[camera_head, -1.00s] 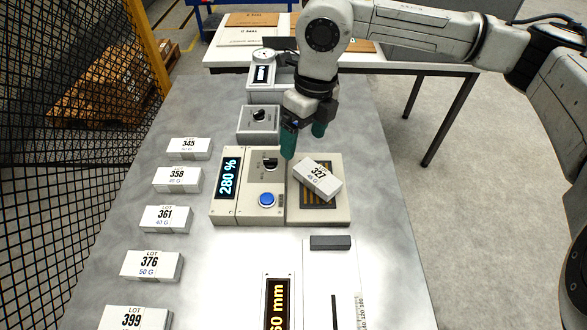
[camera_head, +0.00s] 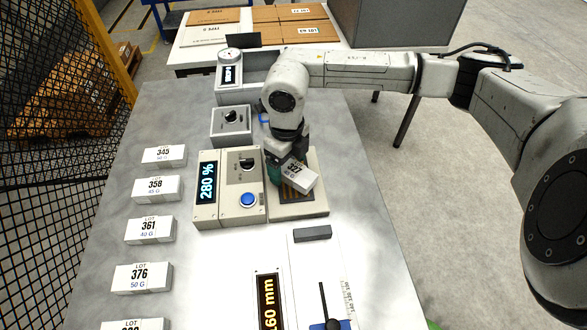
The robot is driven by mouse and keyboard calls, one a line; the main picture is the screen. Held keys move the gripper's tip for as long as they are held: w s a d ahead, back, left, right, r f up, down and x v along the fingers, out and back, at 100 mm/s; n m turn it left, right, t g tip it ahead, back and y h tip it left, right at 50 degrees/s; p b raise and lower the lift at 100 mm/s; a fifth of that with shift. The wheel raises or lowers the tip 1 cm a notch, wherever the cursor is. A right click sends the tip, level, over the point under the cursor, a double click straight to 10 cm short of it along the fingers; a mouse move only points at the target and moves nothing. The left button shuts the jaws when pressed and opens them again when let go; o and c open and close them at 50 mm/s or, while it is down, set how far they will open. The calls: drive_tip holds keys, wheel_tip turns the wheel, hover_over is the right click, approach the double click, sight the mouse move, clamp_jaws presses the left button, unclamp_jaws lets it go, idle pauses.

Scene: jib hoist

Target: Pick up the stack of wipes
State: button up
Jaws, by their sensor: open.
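The stack of wipes (camera_head: 301,175) is a small white block marked 327. It sits turned at an angle on the dark slatted plate of the beige device with the 280 % display. My gripper (camera_head: 277,172) is low at the block's left and far side, with a green finger close beside it. The block and my wrist hide the other finger. The jaws are open, and I cannot tell whether a finger touches the block.
White blocks marked 345 (camera_head: 164,156), 358 (camera_head: 157,189), 361 (camera_head: 149,230) and 376 (camera_head: 141,278) line the table's left side. The blue button (camera_head: 248,199) is just left of the plate. A grey knob box (camera_head: 231,125) stands behind. A measuring device (camera_head: 268,300) lies in front.

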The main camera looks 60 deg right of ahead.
drive_tip(key=shift+f, duration=0.4)
drive_tip(key=c, duration=1.3)
drive_tip(key=shift+o, duration=0.2)
drive_tip(key=shift+r, duration=0.1)
